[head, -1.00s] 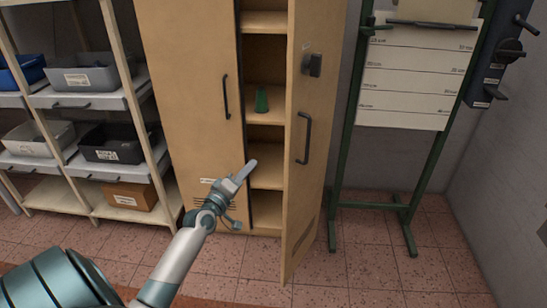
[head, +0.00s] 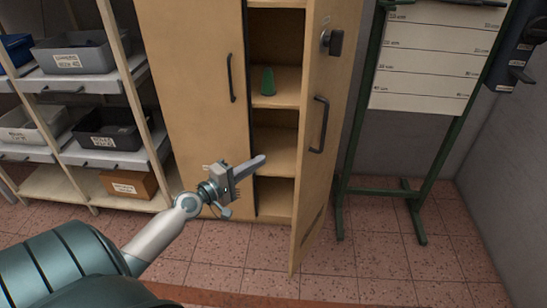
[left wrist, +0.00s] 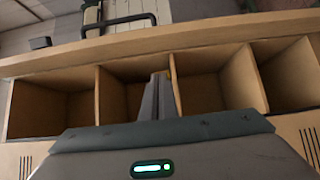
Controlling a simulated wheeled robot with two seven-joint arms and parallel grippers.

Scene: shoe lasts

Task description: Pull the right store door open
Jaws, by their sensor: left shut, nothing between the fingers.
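The right store door (head: 322,130) stands ajar, swung out toward me, with a dark bar handle (head: 319,125) and a lock block (head: 332,41) on its face. The cabinet's shelves show in the gap. My left gripper (head: 262,159) is shut and empty, its fingertips in front of the opening, left of the right door's edge. In the left wrist view the shut fingers (left wrist: 158,97) point toward the open compartments, and a dark handle (left wrist: 118,22) shows at the top. I cannot tell whether the fingers touch the door. My right gripper is out of view.
The left store door (head: 196,100) is closed, with its own handle (head: 231,78). A green cone-shaped thing (head: 267,81) stands on a shelf inside. A rack with bins (head: 108,128) is at left; a green-framed board (head: 438,60) stands at right. The tiled floor in front is clear.

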